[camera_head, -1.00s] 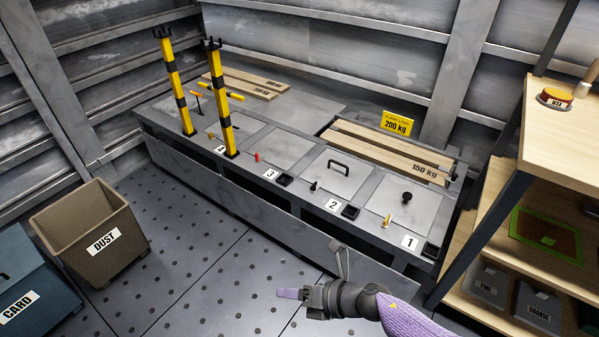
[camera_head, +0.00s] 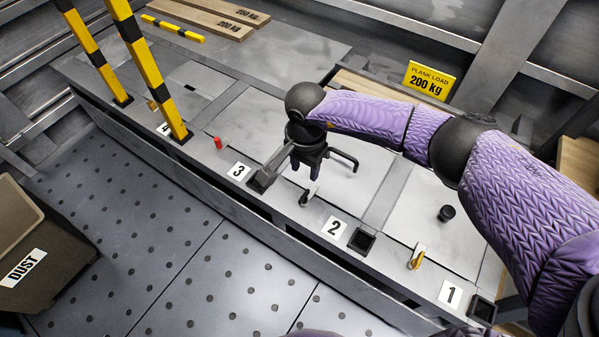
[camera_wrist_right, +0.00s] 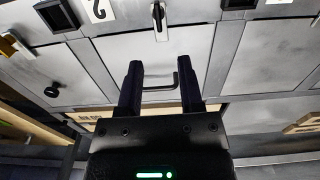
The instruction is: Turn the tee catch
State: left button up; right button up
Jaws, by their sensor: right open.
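A small dark catch (camera_head: 309,196) on a pale plate stands upright on the bench edge near label 2. It also shows at the top centre of the wrist view (camera_wrist_right: 158,14). Whether it is tee-shaped is hard to tell. My right gripper (camera_head: 304,174) hangs over the panel beside it, pointing down, open and empty. In the wrist view its two dark fingers (camera_wrist_right: 160,78) are apart, and the catch lies beyond their tips, not between them. A black bar handle (camera_head: 343,158) on the same panel shows behind the fingers. My left gripper is out of view.
A brass catch (camera_head: 416,257) and a black knob (camera_head: 446,213) are near label 1. A red catch (camera_head: 218,143) is near label 3. Yellow-black posts (camera_head: 150,72) stand at the left. A dust bin (camera_head: 40,235) is on the floor.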

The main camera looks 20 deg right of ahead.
aim_at(304, 195)
jog(key=f+b, duration=0.1)
jog(key=f, duration=0.1)
jog(key=f+b, duration=0.1)
jog(key=f, duration=0.2)
jog(key=f+b, duration=0.2)
jog(key=shift+s+f, duration=0.2)
jog(key=shift+s, duration=0.05)
notch_tip(304, 195, down, 2)
jog(key=shift+a+f+b, duration=0.1)
jog(key=shift+b, duration=0.55)
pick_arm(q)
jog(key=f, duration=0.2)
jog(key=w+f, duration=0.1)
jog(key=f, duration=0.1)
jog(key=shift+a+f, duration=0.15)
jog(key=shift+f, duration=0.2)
pick_arm(e)
grip_shut()
